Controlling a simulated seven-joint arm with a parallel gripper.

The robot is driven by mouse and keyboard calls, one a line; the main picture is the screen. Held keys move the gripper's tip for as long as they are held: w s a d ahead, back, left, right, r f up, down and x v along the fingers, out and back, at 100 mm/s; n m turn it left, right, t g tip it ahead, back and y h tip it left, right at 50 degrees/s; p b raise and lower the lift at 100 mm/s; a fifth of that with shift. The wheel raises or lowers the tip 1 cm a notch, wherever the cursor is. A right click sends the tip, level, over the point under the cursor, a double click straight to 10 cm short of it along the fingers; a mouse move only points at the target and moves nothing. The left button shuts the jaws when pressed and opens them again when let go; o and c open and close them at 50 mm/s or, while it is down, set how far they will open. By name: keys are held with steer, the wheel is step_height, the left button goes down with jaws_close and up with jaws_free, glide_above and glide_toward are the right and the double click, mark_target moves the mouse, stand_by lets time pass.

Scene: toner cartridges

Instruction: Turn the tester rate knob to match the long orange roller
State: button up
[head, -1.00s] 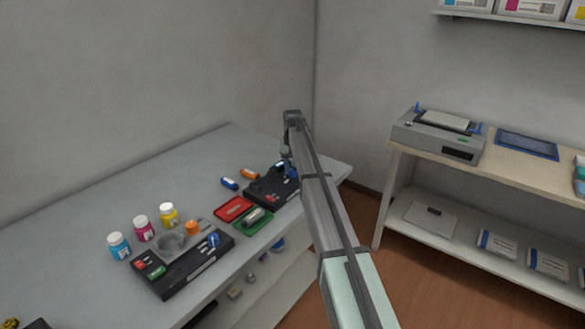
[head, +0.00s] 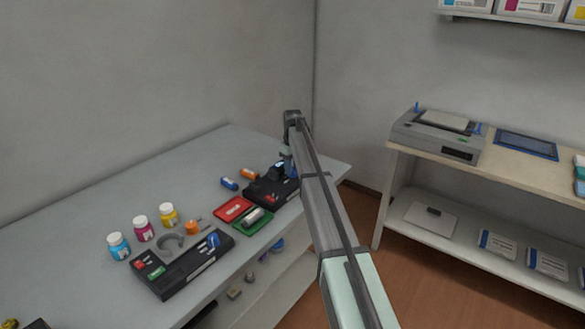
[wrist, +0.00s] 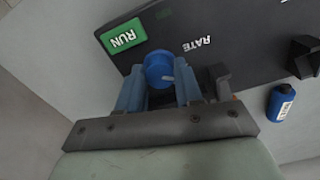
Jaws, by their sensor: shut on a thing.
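The tester (head: 262,192) is a dark box at the far right end of the bench. In the wrist view its panel (wrist: 235,45) shows a green RUN button (wrist: 122,37) and the word RATE beside a round blue knob (wrist: 158,66). The knob has a small light mark low on its right side. My gripper (wrist: 160,88) is shut on the knob, one blue finger on each side. In the head view my arm partly hides the tester and gripper.
A red tray (head: 226,212) and a green tray (head: 245,224) sit left of the tester. Another dark device (head: 180,273) and several bottles (head: 143,228) stand further left. A black part (wrist: 305,57) rises from the tester panel.

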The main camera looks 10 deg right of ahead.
mark_target(293, 170)
stand_by(0.3)
steer(key=o, duration=1)
steer(key=shift+o, duration=0.2)
steer(key=shift+r, duration=0.1)
step_height(293, 170, up, 14)
steer(key=shift+f, duration=0.2)
